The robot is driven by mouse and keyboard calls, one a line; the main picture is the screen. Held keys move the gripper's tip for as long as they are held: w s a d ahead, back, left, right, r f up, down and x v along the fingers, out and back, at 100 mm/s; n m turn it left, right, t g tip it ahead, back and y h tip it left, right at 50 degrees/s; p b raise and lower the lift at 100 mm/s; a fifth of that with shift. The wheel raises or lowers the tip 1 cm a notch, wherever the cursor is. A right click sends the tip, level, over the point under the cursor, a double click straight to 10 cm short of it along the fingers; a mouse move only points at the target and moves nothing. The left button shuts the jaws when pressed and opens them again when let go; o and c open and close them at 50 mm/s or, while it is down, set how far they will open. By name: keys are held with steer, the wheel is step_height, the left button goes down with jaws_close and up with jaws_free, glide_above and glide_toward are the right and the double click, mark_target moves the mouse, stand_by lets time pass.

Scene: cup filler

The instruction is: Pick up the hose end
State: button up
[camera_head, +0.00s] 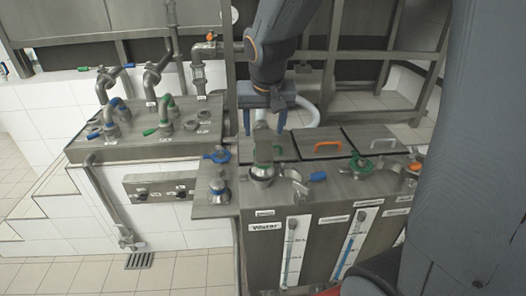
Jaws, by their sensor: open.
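My gripper (264,130) is open and points down, its two blue-grey fingers spread apart above the metal tank. Between and just below the fingertips stands a grey metal fitting with a green band (263,155), which looks like the hose end. I cannot tell whether the fingers touch it. A thick white hose (313,113) curves down behind the gripper on the right. Where it joins the fitting is hidden.
A pipe-covered bench (150,150) stands left. Frame bars (330,60) rise behind my arm.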

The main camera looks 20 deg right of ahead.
mark_target(263, 132)
steer(key=shift+p+x, duration=0.4)
steer(key=shift+x, duration=1.7)
steer(key=shift+s+a, duration=0.15)
steer(key=shift+a, duration=0.05)
steer(key=shift+c, duration=0.6)
jaws_close()
